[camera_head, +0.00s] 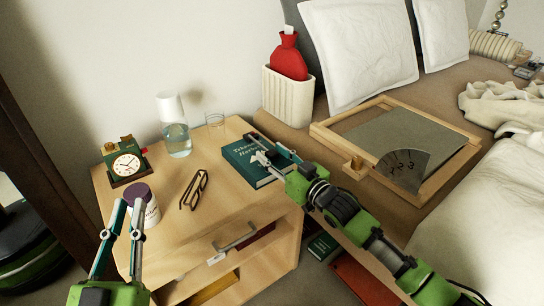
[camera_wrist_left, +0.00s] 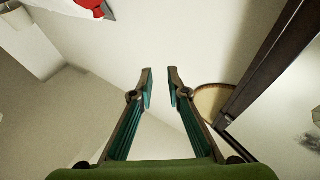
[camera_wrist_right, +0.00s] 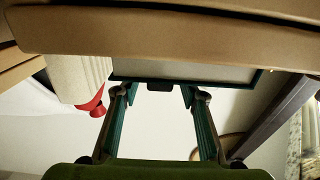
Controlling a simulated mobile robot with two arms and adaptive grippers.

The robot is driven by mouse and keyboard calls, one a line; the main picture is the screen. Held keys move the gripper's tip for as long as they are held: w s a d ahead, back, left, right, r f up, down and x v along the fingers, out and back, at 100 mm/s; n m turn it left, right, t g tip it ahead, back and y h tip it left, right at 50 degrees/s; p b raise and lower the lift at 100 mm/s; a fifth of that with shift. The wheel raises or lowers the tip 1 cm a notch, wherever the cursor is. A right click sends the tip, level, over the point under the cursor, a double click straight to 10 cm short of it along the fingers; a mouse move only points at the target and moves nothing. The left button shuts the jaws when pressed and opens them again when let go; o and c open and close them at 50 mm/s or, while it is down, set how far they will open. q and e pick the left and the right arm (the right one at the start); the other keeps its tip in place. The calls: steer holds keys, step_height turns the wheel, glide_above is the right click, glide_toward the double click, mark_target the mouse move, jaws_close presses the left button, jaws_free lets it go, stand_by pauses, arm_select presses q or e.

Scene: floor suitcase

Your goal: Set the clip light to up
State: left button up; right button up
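A dark teal book (camera_head: 240,160) lies on the nightstand top. I cannot make out a clip light for certain; a small dark piece (camera_wrist_right: 160,86) at the edge of a teal-bordered panel (camera_wrist_right: 215,74) in the right wrist view may be its clip. My right gripper (camera_head: 262,150) is over the book, its fingers apart. In the right wrist view its fingertips (camera_wrist_right: 158,92) stand either side of the dark piece, with no clear grip on it. My left gripper (camera_head: 128,206) is empty in front of the nightstand, fingers slightly apart; the gap also shows in the left wrist view (camera_wrist_left: 160,75).
The nightstand (camera_head: 215,210) also holds a clock (camera_head: 127,166), a jar (camera_head: 143,205), eyeglasses (camera_head: 195,189), a carafe (camera_head: 176,138) and a glass (camera_head: 215,122). A red hot-water bottle (camera_head: 289,60) stands in a white bin (camera_head: 289,97). A wooden tray (camera_head: 450,185) lies on the bed.

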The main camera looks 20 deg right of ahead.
arm_select(q)
steer(key=shift+s+r, duration=0.2)
steer(key=shift+r, duration=0.3)
arm_select(e)
steer(key=shift+w+a, duration=0.15)
steer(key=shift+w, duration=0.2)
jaws_close()
